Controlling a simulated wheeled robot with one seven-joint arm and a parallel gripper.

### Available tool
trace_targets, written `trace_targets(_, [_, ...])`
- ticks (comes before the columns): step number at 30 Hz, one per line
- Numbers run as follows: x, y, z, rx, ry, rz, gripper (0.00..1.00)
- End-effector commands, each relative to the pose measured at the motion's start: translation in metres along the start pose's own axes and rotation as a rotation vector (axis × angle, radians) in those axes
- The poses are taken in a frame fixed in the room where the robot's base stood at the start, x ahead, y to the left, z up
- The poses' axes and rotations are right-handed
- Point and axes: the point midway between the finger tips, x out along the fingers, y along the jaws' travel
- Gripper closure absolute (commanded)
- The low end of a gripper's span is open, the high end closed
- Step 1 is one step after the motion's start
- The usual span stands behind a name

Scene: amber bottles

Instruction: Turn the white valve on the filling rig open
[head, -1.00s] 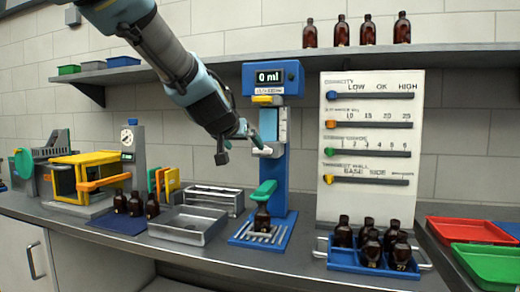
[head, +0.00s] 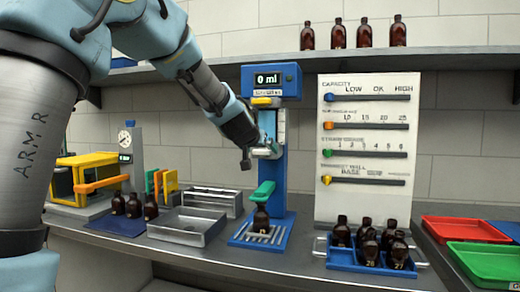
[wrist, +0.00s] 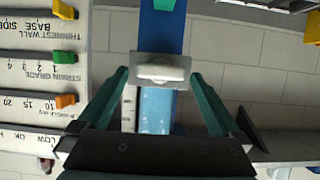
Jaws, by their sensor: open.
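The blue filling rig (head: 278,84) stands on the bench, its display reading 0 ml. Its white valve (wrist: 160,70) is a rounded bar lying crosswise on a grey plate in the wrist view. My gripper (wrist: 158,76) is open, with one green finger on each side of the valve. The fingertips are about level with it, and I cannot tell whether they touch it. In the head view my gripper (head: 264,146) is at the rig's front and partly hides the valve area. An amber bottle (head: 261,218) stands on the rig's base under the green lever (head: 263,191).
A white slider board (head: 368,204) stands right of the rig, behind a blue tray (head: 343,257) of amber bottles. An empty metal tray (head: 188,226) sits to the left. More bottles line the shelf (head: 440,58) above. Red and green trays (head: 487,257) are far right.

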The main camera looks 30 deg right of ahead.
Motion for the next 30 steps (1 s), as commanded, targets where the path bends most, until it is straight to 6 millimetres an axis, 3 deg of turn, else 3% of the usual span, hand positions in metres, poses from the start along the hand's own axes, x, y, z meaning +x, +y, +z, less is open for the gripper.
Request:
trace_targets(8, [0.0012,0.0,0.0002,0.0,0.0,0.0,0.01])
trace_targets(27, [0.0009,-0.0001,0.0004,0.0,-0.001,0.0,0.73])
trace_targets(30, [0.0009,-0.0001,0.0004,0.0,-0.001,0.0,0.81])
